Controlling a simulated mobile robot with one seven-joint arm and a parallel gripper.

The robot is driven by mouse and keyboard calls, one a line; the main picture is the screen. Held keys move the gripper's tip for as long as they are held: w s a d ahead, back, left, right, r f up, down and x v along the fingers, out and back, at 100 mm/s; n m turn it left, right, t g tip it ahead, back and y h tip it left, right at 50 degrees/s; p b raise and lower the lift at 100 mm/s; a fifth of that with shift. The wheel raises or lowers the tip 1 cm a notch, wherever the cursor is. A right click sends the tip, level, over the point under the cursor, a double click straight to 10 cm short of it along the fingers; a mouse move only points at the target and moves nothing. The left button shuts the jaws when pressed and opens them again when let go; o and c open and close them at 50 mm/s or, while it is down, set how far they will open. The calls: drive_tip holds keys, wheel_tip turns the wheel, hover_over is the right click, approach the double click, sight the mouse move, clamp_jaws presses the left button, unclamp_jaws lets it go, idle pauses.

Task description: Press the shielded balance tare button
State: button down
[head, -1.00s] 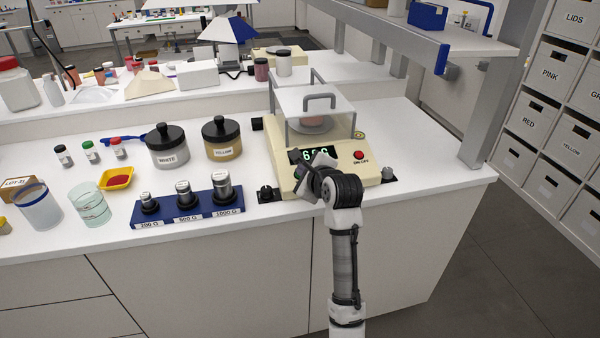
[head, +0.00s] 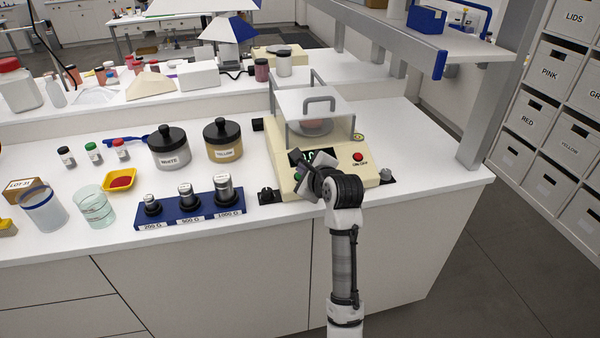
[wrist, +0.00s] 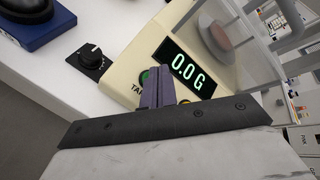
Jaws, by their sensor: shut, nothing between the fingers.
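The cream shielded balance (head: 284,158) stands on the bench with its clear shield and grey handle over a pan holding a reddish sample (wrist: 214,36). Its display (wrist: 187,68) reads 0.0 G in the wrist view. The green tare button (wrist: 146,79) sits left of the display; its label is partly hidden behind my fingers. My gripper (wrist: 155,80) is shut and empty, its fingertips right at the green button and overlapping its edge. I cannot tell whether they touch it. In the head view my wrist covers part of the display and the balance's front.
A red on/off button (head: 358,157) is on the balance's right. A black knob (wrist: 91,55) stands at its left foot. The blue weight rack (head: 190,214) is left of it, with the yellow jar (head: 223,141) and white jar (head: 169,148) behind. A shelf post (head: 486,105) rises at right.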

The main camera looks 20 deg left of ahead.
drive_tip(key=r+p, duration=0.1)
drive_tip(key=r, duration=0.1)
drive_tip(key=s+r, duration=0.1)
drive_tip(key=d+r+p, duration=0.1)
drive_tip(key=r, duration=0.1)
drive_tip(key=shift+s+r+p, duration=0.3)
drive_tip(key=shift+s, duration=0.1)
idle(0.7)
